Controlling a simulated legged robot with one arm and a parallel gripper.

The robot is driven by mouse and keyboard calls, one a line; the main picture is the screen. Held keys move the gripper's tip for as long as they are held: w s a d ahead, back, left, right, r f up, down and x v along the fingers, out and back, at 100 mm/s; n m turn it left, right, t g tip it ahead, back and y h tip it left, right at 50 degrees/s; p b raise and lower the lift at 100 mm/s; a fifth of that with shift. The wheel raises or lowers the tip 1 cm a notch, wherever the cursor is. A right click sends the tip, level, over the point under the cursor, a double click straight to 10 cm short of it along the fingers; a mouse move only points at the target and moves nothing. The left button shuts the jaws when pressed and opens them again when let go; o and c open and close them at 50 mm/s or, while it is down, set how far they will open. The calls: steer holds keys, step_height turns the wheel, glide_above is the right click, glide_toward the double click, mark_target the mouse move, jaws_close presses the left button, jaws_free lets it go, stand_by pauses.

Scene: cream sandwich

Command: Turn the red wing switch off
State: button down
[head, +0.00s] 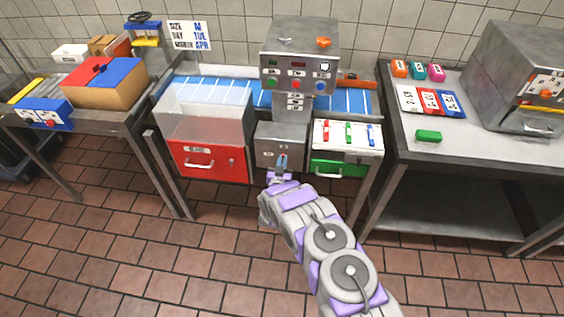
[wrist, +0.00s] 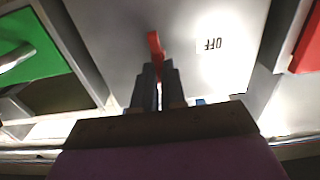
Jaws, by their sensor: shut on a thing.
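The red wing switch (wrist: 154,42) stands out from a pale grey panel (wrist: 110,35) in the wrist view. My gripper (wrist: 155,70) is shut on its lower part in that view. An "OFF" label (wrist: 212,44) shows upside down on the panel, to the right of the switch. In the head view my gripper (head: 283,160) is at the front of the grey box (head: 266,148) below the control machine (head: 299,60). I cannot make out the red wing switch in the head view.
A red drawer (head: 210,170) is left of the grey box and a green drawer (head: 338,168) is right of it. A white panel with red, green and blue levers (head: 347,146) sits above the green drawer. Tables flank both sides. The tiled floor in front is clear.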

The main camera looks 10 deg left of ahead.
steer(key=shift+a+n, duration=0.1)
steer(key=shift+n, duration=0.2)
steer(key=shift+a+f+n+b, duration=0.2)
steer(key=shift+a+n, duration=0.1)
steer(key=shift+n, duration=2.6)
steer(key=shift+a+f+n+b, duration=0.2)
steer(key=shift+a+f+n, duration=0.05)
steer(key=shift+n, duration=2.65)
steer(key=shift+a+f+n+b, duration=0.2)
steer(key=shift+a+n, duration=0.1)
steer(key=shift+n, duration=2.6)
steer(key=shift+s, duration=0.1)
steer(key=c, duration=1.2)
jaws_free()
steer(key=shift+a+f, duration=0.15)
steer(key=shift+d, duration=0.2)
